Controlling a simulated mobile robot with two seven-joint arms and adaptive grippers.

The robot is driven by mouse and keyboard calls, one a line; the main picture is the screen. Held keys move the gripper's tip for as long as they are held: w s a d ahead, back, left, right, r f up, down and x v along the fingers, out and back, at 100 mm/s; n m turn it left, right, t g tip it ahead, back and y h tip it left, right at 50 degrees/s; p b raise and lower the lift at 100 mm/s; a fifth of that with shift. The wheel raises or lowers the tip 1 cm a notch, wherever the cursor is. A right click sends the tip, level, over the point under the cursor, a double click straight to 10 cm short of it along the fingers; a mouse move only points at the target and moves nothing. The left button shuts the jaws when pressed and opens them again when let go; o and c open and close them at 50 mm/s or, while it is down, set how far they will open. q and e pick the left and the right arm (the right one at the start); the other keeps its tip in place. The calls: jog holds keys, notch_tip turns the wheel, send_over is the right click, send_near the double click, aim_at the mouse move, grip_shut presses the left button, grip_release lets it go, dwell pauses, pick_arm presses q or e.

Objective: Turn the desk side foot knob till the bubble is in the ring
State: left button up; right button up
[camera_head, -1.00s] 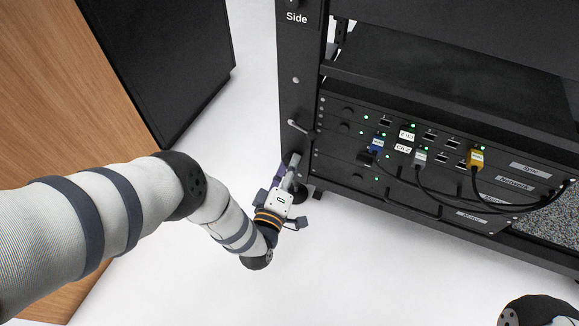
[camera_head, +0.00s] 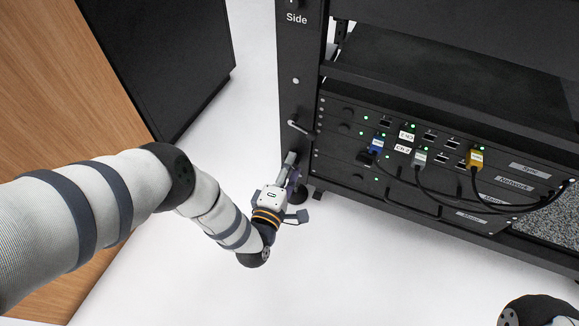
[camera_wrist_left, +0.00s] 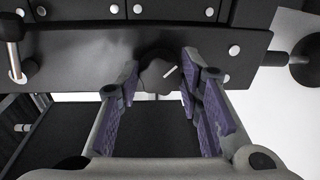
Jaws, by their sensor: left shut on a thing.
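In the head view, my left gripper (camera_head: 291,172) is at the bottom of the rack's near post, above the black foot (camera_head: 303,194), and hides the knob. A dark round foot on a stem (camera_wrist_left: 305,60) shows at the right of the wrist view. I cannot make out the bubble or its ring. My right gripper is out of view.
The black rack (camera_head: 296,95), marked "Side", has a small lever handle (camera_head: 298,127) on its post. Cables (camera_head: 440,195) hang along its front. A wooden panel (camera_head: 60,80) and dark cabinet (camera_head: 170,60) stand left. White floor (camera_head: 350,270) is clear in front.

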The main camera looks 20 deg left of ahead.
pick_arm(q)
jog(key=o, duration=1.2)
jog(key=s, duration=0.8)
jog(key=s+r, duration=0.1)
jog(key=s, duration=0.3)
jog(key=shift+d, duration=0.15)
